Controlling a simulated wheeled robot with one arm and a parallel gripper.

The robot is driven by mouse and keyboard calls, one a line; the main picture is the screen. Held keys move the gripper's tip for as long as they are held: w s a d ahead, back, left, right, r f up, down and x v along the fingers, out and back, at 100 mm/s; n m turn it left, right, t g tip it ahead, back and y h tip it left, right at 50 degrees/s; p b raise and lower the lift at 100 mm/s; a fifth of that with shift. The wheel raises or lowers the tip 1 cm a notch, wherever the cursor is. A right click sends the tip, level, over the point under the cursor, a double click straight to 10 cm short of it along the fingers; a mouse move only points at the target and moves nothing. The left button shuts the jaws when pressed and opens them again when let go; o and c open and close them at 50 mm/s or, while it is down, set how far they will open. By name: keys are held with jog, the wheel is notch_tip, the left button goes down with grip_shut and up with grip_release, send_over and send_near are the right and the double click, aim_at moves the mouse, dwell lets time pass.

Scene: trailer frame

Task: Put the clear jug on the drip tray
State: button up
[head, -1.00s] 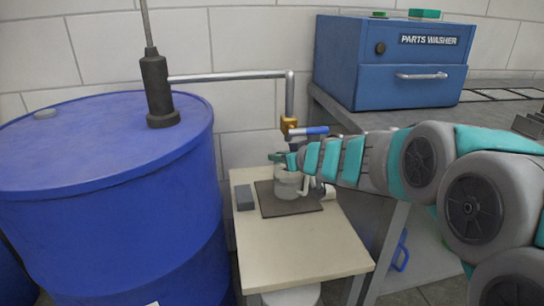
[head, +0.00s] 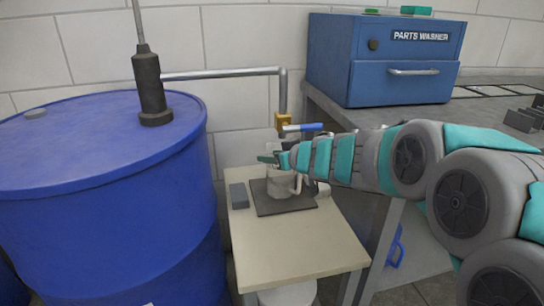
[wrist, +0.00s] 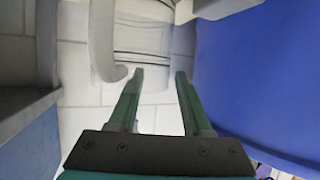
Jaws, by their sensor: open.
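The clear jug (head: 281,186) stands upright on the dark drip tray (head: 272,208), below the tap. Its handle (head: 302,184) is on the right in the head view. My gripper (head: 269,158) is at the height of the jug's rim, with its arm reaching in from the right. In the wrist view my gripper (wrist: 160,72) is open, with nothing between its two green fingers. The jug (wrist: 140,40) and its curved handle (wrist: 112,78) show past the fingertips there. I cannot tell whether a finger touches the jug.
A tap with a blue lever (head: 303,127) hangs over the tray. A grey block (head: 238,195) lies left of the tray on the small table (head: 290,248). A big blue drum (head: 100,220) stands left. The parts washer (head: 385,62) sits on a bench right.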

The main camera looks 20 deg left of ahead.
jog(key=shift+r, duration=0.1)
jog(key=p+v, duration=0.2)
jog(key=v, duration=1)
